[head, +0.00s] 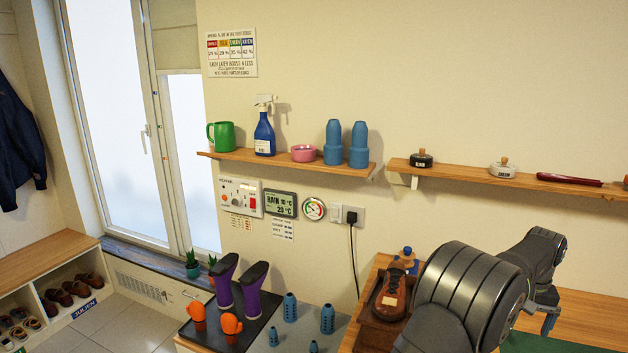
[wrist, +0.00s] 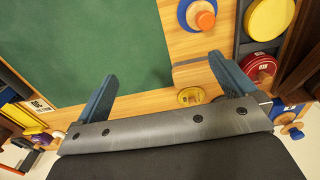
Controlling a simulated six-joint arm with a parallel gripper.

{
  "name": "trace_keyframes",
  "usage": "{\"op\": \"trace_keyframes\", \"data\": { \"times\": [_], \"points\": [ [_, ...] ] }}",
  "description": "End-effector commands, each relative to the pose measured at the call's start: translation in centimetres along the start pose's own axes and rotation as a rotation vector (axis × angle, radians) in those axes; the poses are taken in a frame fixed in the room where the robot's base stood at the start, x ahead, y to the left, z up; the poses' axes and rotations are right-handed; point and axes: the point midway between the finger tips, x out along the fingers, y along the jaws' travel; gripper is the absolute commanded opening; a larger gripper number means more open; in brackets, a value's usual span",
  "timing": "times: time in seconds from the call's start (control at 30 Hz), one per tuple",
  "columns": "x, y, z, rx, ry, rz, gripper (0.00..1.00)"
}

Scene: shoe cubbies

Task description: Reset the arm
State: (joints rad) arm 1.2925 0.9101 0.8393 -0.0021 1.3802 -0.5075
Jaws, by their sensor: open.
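My gripper (wrist: 162,68) shows in the wrist view with its two blue-grey fingers spread wide apart. Nothing is held between them. A green mat (wrist: 90,45) on a wooden bench top lies in front of the fingers. A wooden block (wrist: 195,74) is close beside the right finger; I cannot tell whether they touch.
In the head view a brown shoe (head: 391,297) sits in a wooden tray beside my arm. Purple-and-black boots (head: 249,290) and blue perforated cones (head: 290,307) stand further left. Wall shelves (head: 290,160) hold a green mug (head: 222,136) and a spray bottle (head: 264,132).

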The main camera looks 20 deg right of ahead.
Motion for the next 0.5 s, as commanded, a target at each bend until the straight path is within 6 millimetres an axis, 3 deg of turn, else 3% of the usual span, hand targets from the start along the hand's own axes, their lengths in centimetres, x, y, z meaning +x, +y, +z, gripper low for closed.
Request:
{"op": "trace_keyframes", "data": {
  "times": [0.13,0.2,0.5],
  "points": [
    [-1.6,1.7,2.2,0.003,0.000,0.000,1.00],
    [-1.4,0.0,0.5,-0.042,-0.001,-0.001,1.00],
    [-1.8,-4.7,-3.3,-0.178,0.000,-0.002,1.00]
  ]
}}
